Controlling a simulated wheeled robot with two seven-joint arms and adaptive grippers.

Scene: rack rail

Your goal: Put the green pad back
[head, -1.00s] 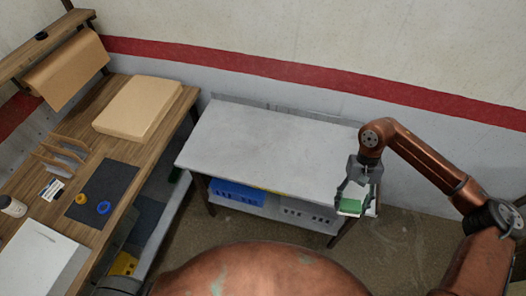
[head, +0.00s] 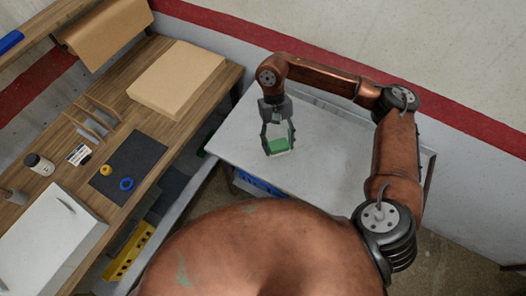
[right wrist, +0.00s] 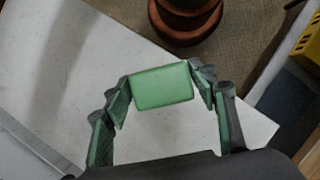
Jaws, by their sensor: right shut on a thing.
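The green pad (head: 279,146) is a small flat block between the fingers of my right gripper (head: 279,152) in the head view. In the right wrist view the green pad (right wrist: 162,87) sits between both fingertips of the right gripper (right wrist: 163,90), which is shut on it. The gripper holds it over the left part of the grey table (head: 330,175). I cannot tell the exact height of the pad above the tabletop. My left gripper is not in view.
The wooden bench (head: 60,205) at left holds a cardboard box (head: 178,78), a dark mat (head: 128,168) with yellow and blue rings, upright dividers (head: 92,122), a jar (head: 38,163) and a white case (head: 48,235). A blue crate (head: 258,184) is under the grey table.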

